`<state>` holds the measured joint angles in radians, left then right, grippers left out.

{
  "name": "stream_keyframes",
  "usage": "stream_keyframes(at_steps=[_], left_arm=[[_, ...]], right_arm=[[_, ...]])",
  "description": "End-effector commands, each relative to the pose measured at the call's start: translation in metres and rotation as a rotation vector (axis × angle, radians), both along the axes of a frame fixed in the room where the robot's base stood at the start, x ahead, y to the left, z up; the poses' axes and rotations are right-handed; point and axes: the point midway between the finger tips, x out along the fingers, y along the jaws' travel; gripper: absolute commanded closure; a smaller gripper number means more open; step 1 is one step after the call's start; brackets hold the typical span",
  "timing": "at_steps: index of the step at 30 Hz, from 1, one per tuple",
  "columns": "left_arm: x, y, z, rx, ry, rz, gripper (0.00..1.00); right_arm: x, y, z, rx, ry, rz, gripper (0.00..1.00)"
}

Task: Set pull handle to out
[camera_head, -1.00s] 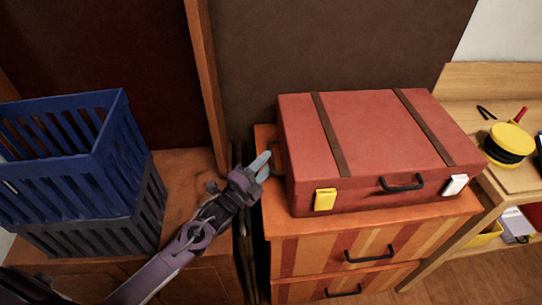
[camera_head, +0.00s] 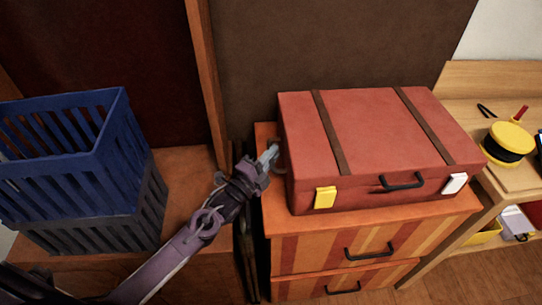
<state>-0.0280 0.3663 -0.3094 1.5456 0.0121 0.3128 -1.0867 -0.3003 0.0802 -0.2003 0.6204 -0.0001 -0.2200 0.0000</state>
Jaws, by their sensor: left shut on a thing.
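A red suitcase (camera_head: 375,135) lies flat on a striped orange drawer cabinet (camera_head: 330,250). My right gripper is not in view.
A blue crate (camera_head: 60,182) stacked on a grey crate (camera_head: 95,237) stands at the left. A wooden post (camera_head: 207,85) rises behind my left arm. A shelf with a yellow and black round item (camera_head: 509,143) is at the right.

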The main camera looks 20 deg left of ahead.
Motion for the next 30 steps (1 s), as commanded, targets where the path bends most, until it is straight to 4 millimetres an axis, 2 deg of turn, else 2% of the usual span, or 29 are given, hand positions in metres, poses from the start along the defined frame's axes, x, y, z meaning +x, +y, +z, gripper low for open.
stream_keyframes(at_steps=[5,12,15,25,26,30], left_arm=[[-0.004,0.010,-0.001,0.005,0.002,0.001,1.00],[-0.024,0.056,-0.001,0.005,0.004,0.001,1.00],[-0.028,0.066,-0.001,0.004,0.004,0.001,1.00],[-0.029,0.070,-0.002,0.002,0.003,0.003,1.00],[-0.029,0.070,-0.002,0.002,0.003,0.003,0.82],[-0.029,0.069,-0.001,0.001,0.002,0.002,0.64]], right_arm=[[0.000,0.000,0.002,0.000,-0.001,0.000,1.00],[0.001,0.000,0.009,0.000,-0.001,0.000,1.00],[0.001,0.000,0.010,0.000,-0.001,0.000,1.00],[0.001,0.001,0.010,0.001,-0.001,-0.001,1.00],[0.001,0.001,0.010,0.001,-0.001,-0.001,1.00],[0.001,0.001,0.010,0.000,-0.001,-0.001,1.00]])
